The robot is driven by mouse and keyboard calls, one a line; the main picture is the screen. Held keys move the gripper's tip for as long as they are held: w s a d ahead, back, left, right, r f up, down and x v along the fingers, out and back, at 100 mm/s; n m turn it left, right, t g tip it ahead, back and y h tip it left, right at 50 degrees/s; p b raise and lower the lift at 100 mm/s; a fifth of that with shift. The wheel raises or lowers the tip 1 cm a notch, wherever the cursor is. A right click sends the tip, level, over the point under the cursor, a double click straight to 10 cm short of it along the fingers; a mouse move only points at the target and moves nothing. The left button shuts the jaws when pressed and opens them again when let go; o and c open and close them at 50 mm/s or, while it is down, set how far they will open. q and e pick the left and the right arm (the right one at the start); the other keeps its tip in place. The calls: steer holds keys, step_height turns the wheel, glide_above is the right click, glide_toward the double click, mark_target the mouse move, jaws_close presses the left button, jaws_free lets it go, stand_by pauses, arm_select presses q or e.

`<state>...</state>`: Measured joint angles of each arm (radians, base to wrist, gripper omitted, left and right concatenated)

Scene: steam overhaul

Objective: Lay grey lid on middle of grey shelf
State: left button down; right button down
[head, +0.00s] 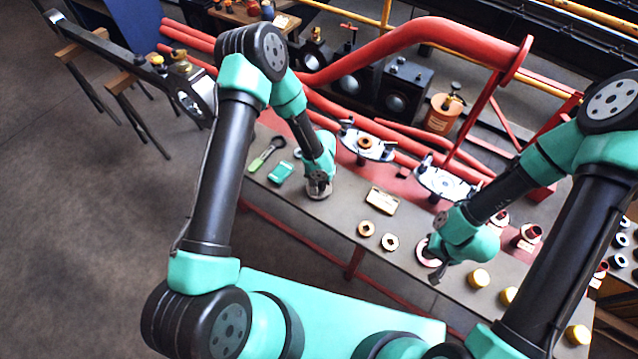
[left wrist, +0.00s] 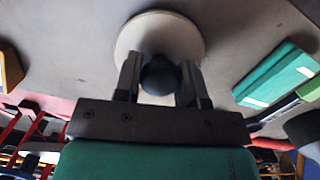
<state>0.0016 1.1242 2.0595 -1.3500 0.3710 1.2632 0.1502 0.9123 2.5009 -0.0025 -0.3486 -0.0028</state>
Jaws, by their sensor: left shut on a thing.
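The grey lid (head: 318,192) is a pale round disc, at the left part of the grey bench top (head: 345,220) in the head view. In the left wrist view the lid (left wrist: 160,35) has a black ball knob (left wrist: 160,76). My left gripper (head: 319,181) is shut on this knob, with one finger on each side; it shows in the left wrist view (left wrist: 160,85). I cannot tell whether the lid touches the bench top. My right gripper (head: 438,272) is low over the bench beside a red and white ring (head: 428,252); its fingers are too small to judge. I cannot make out a separate grey shelf.
A green box (head: 281,172) and a green-handled tool (head: 262,158) lie left of the lid. Red pipes (head: 400,45) run behind. Some bare bench surrounds the lid.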

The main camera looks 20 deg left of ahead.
arm_select(q)
steer(key=shift+f, duration=0.25)
steer(key=c, duration=0.7)
jaws_free()
steer(key=shift+f, duration=0.1)
step_height(320, 180, up, 12)
steer(key=w, duration=0.1)
steer(key=shift+w, duration=0.2)
steer(key=shift+d, duration=0.1)
